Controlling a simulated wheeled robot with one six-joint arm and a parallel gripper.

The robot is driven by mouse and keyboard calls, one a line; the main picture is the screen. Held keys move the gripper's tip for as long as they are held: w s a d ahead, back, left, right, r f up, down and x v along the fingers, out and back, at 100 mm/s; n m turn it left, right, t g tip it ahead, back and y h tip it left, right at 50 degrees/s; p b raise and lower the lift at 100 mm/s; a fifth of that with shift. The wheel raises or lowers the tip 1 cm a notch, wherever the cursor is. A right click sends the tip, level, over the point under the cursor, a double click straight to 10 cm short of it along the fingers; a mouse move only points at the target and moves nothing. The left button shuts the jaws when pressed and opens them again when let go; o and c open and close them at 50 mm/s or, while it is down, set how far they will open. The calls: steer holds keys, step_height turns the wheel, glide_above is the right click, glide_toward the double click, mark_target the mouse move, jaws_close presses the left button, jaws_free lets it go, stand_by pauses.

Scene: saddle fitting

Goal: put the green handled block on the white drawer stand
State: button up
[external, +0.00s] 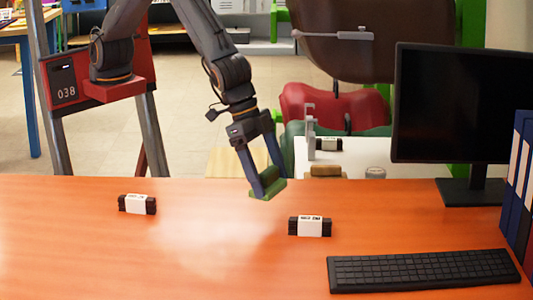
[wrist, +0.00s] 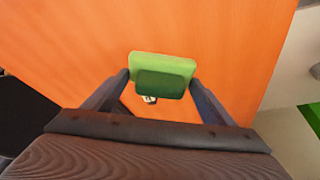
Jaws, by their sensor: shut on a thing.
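The green handled block (external: 268,190) is held between the two fingertips of my gripper (external: 266,184), above the far edge of the orange desk. In the wrist view the green block (wrist: 165,66) fills the gap between the fingers of my gripper (wrist: 160,80), its darker green handle part facing the camera. A white-topped unit (external: 385,158) stands behind the desk, to the right of my gripper, and looks like the white drawer stand. Its front and any drawers are hidden by the desk.
On the white top are a dark block with a white label (external: 328,145), a brown block (external: 325,171) and a small jar (external: 375,173). Two labelled dark blocks (external: 137,204) (external: 310,226), a keyboard (external: 424,270), a monitor (external: 448,105) and binders (external: 516,180) are on the desk (external: 200,255).

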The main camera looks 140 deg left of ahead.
steer(key=s+a+f+n+g+y+b, duration=0.1)
steer(key=s+a+n, duration=0.2)
steer(key=a, duration=0.6)
steer(key=s+a+f+n+g+y, duration=0.1)
steer(key=s+a+n, duration=0.2)
steer(key=a, duration=0.6)
steer(key=s+a+f+n+y+b, duration=0.1)
steer(key=s+a+n, duration=0.25)
steer(key=a, duration=0.65)
steer(key=s+a+f+n+g, duration=0.1)
steer(key=s+a+f+n, duration=0.25)
steer(key=s, duration=0.75)
steer(key=s+a+f+n+g+b, duration=0.1)
steer(key=s+a+f+n+g, duration=0.25)
steer(key=s, duration=0.75)
steer(key=s+a+f+n, duration=0.35)
steer(key=s+a, duration=0.25)
steer(key=s, duration=0.5)
steer(key=w+a+r+n+g+h+b, duration=0.15)
steer(key=w+a+n+b, duration=0.25)
steer(key=w+a+b, duration=0.7)
steer(key=a+f+p, duration=0.1)
steer(key=f, duration=0.2)
steer(key=a+f, duration=0.1)
steer(key=f, duration=0.2)
steer(key=w+a+f+p, duration=0.1)
steer(key=f, duration=0.2)
steer(key=shift+a+f+p, duration=0.1)
steer(key=shift+f+p, duration=0.25)
